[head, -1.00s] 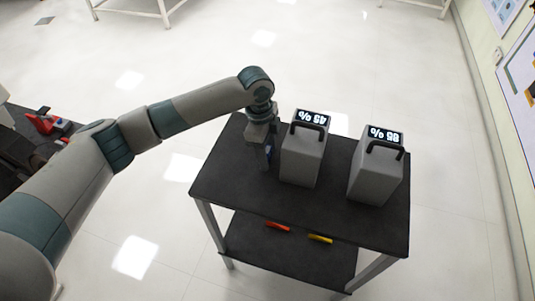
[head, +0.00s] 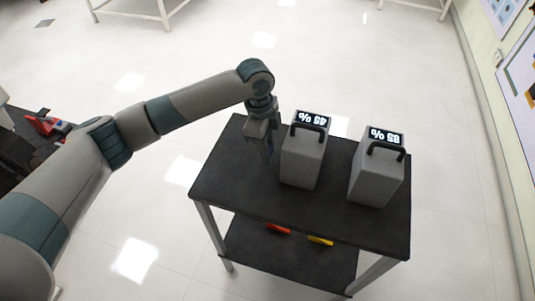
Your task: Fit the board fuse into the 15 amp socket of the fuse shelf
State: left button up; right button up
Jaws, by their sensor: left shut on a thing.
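My left gripper (head: 266,152) points down over the back left of the black table (head: 235,190), just left of a grey box. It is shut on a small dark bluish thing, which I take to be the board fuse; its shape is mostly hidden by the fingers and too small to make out. I cannot make out a fuse shelf or a socket marked 15 amp. My right gripper is not in view.
Two grey boxes with black handles and lit percent displays stand on the table, one in the middle (head: 302,163) and one at right (head: 375,182). A red piece (head: 278,229) and a yellow piece (head: 320,240) lie on the lower shelf. The table's front left is clear.

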aim_at(270, 147)
pick_arm(q)
notch_tip(270, 147, up, 6)
jog(key=shift+r+b, duration=0.25)
jog(key=shift+b, duration=0.6)
jog(key=shift+r, duration=0.7)
jog(key=shift+a, duration=0.1)
jog(key=s+a+r+n, duration=0.2)
jog(key=s+a+n, duration=0.1)
jog(key=a+n, duration=0.3)
jog(key=s+a+r+n+t+y, duration=0.1)
jog(key=s+a+r+n, duration=0.1)
jog(key=a+n, duration=0.5)
jog(key=s+a+r+n, duration=0.3)
jog(key=s+a+n, duration=0.1)
jog(key=a+n, duration=0.3)
jog(key=shift+a+n+t, duration=0.2)
jog(key=shift+n+t, duration=0.2)
jog(key=shift+n, duration=0.4)
